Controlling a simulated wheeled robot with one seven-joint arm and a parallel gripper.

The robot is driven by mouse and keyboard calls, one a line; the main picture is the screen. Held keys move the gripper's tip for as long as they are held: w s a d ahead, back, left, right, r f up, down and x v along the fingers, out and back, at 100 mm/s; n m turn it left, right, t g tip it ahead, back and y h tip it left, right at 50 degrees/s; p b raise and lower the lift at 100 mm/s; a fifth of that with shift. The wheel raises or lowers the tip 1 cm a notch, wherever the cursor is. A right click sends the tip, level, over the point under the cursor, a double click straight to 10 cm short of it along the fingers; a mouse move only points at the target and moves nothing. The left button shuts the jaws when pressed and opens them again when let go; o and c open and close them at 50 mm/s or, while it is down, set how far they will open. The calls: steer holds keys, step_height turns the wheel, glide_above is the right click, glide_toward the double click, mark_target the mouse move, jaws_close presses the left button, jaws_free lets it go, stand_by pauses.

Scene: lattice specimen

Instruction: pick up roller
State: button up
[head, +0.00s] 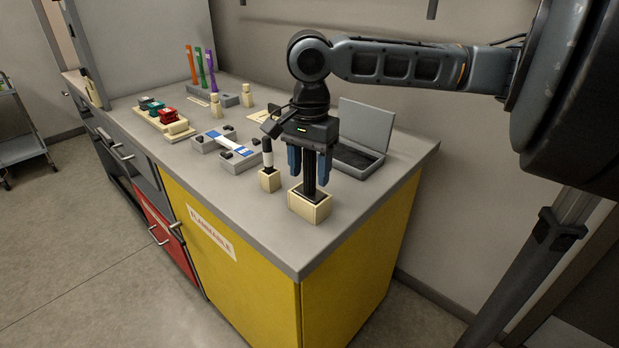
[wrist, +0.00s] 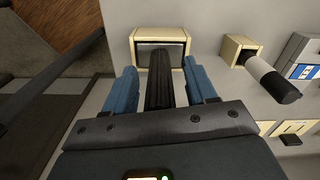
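A dark, ribbed upright cylinder, which looks like the roller (head: 309,180), stands with its lower end in a square cream box (head: 310,208) near the front of the counter. In the wrist view the roller (wrist: 160,88) runs between the two blue fingers, and the box (wrist: 160,34) lies beyond the fingertips. My gripper (head: 309,165) points down over the box, with one finger on each side of the roller. In the wrist view my gripper (wrist: 160,78) is open, with a gap between each finger and the roller. The roller's top is hidden by the gripper.
A black-and-white cylinder (head: 268,157) stands in a smaller cream holder (head: 270,180) close on the left. An open grey case (head: 362,150) is just behind right. A blue-and-white block fixture (head: 226,146) and coloured items lie farther left. The counter's front right corner is clear.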

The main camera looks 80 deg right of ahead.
jaws_close()
stand_by(0.3)
